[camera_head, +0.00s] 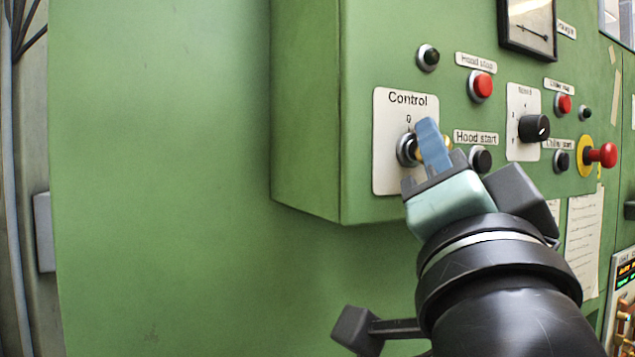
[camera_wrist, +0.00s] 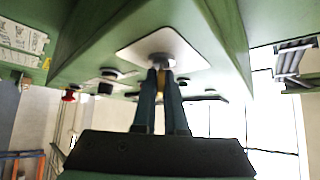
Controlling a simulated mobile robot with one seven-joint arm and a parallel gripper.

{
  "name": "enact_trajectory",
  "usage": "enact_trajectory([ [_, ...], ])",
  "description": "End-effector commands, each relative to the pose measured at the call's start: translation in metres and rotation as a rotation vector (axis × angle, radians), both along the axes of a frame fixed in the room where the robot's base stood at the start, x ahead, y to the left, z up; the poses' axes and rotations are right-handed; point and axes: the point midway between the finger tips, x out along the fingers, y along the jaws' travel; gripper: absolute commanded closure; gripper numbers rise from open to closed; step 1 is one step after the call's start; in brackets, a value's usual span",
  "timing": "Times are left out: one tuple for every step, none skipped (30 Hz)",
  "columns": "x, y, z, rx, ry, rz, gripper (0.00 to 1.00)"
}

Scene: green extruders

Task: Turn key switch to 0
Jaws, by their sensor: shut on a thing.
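The key switch (camera_head: 405,149) sits on a white plate (camera_head: 386,173) labelled "Control", with a "0" mark above it, on the front of the green box. My gripper (camera_head: 437,146) is at the switch with its blue fingers shut on the brass-coloured key (camera_head: 420,152). The fingers hide most of the key, so its exact angle cannot be told. In the wrist view my gripper (camera_wrist: 160,82) reaches the round switch base (camera_wrist: 160,60), with a yellowish bit of the key (camera_wrist: 161,88) between the fingers.
To the right are a black "Hood start" button (camera_head: 481,160), a red "Hood stop" button (camera_head: 481,86), a black knob (camera_head: 534,128) and a red mushroom button (camera_head: 606,155) standing out from the panel. The green wall (camera_head: 160,180) at left is bare.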

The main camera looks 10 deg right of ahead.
Motion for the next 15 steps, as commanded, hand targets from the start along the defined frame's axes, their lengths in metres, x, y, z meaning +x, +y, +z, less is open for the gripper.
enact_trajectory([
  [-0.0006,-0.0016,-0.0077,-0.044,-0.02,-0.003,1.0],
  [-0.0006,-0.0017,-0.0079,-0.07,-0.029,-0.004,1.0],
  [-0.0009,-0.0016,-0.0077,-0.106,-0.042,-0.003,1.0],
  [-0.0006,-0.0013,-0.0079,-0.133,-0.051,-0.003,1.0],
  [-0.001,-0.0017,-0.0076,-0.16,-0.062,-0.005,1.0],
  [-0.0009,-0.0017,-0.0076,-0.196,-0.074,-0.004,1.0],
  [-0.0007,-0.0013,-0.0077,-0.223,-0.084,-0.004,1.0],
  [-0.0012,-0.0016,-0.0074,-0.249,-0.094,-0.005,1.0],
  [-0.0011,-0.0017,-0.0075,-0.285,-0.106,-0.004,1.0],
  [-0.0011,-0.0012,-0.0073,-0.311,-0.117,-0.003,1.0],
  [-0.0012,-0.0015,-0.0072,-0.337,-0.126,-0.004,1.0],
  [-0.0011,-0.0016,-0.0073,-0.371,-0.137,-0.005,1.0],
  [-0.0013,-0.0011,-0.0068,-0.396,-0.147,-0.005,1.0],
  [-0.0011,-0.0012,-0.0068,-0.421,-0.155,-0.004,1.0],
  [-0.0014,-0.0012,-0.0064,-0.452,-0.167,-0.006,1.0],
])
